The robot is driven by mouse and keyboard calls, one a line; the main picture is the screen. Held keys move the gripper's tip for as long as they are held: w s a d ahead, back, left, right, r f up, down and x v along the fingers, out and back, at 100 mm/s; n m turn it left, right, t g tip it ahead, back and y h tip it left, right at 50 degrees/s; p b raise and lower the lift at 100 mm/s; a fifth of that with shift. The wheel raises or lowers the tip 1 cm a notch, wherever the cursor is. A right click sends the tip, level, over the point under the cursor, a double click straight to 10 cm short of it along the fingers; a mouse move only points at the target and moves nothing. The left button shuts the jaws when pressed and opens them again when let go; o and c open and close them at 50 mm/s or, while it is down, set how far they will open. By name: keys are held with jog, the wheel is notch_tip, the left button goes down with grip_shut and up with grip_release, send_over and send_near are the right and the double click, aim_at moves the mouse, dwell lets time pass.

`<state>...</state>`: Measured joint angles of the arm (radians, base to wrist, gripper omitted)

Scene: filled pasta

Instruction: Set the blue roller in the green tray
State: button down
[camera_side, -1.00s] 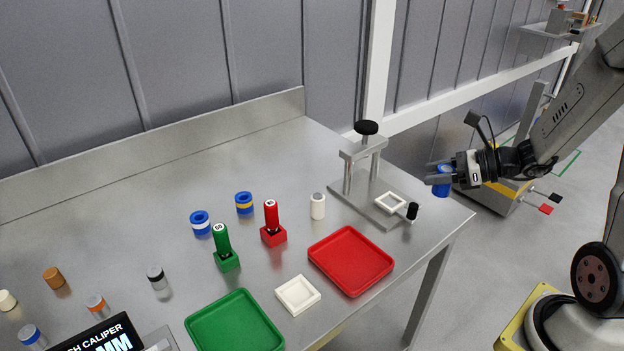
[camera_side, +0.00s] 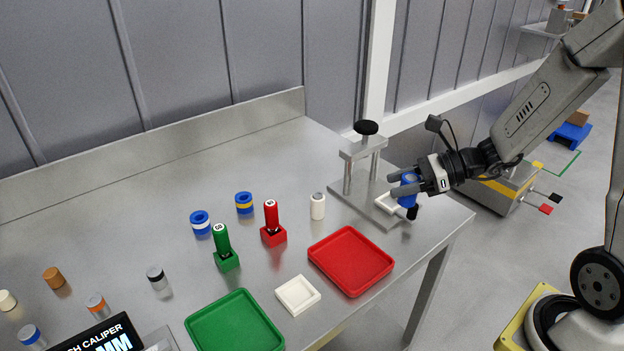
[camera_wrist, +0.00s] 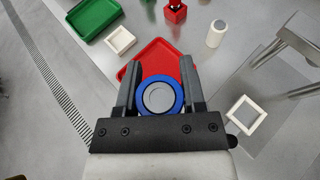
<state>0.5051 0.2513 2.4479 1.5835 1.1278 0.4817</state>
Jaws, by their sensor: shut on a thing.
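My gripper (camera_side: 412,184) is shut on the blue roller (camera_side: 408,195), held in the air near the press at the right end of the table. In the wrist view the roller (camera_wrist: 160,97) shows end-on between the two fingers, a blue ring around a grey middle. The green tray (camera_side: 235,325) lies at the front of the table, well to the left of my gripper. It shows no roller in its visible part. The wrist view shows part of the green tray (camera_wrist: 92,16) at the top left.
A red tray (camera_side: 350,261) and a small white square dish (camera_side: 297,295) lie between my gripper and the green tray. A metal press (camera_side: 362,170) stands beside my gripper. Upright green (camera_side: 222,240) and red (camera_side: 271,217) plugs and a white roller (camera_side: 318,206) stand farther back.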

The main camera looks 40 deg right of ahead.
jog(key=s+a+n+g+y, duration=0.1)
jog(key=s+a+n+g, duration=0.1)
jog(key=a, duration=0.8)
jog(key=s+a+n+g+y, duration=0.1)
jog(key=s+a+n+g, duration=0.2)
jog(key=a, duration=0.6)
jog(key=s+a+f+n+g+y, duration=0.1)
jog(key=s+a+n+g, duration=0.2)
jog(key=a, duration=0.7)
jog(key=n+g, duration=0.2)
jog(key=g, duration=0.1)
jog(key=shift+a+g, duration=0.3)
jog(key=w+a+f, duration=0.2)
jog(key=w, duration=0.1)
jog(key=w+a+f, duration=0.5)
jog(key=w+f, duration=0.1)
jog(key=shift+w+a+f, duration=0.1)
jog(key=shift+w+a, duration=0.1)
jog(key=shift+w, duration=0.15)
jog(key=shift+w+a+f, duration=0.3)
jog(key=shift+w+f, duration=0.15)
jog(key=shift+f, duration=0.1)
jog(key=shift+f, duration=0.1)
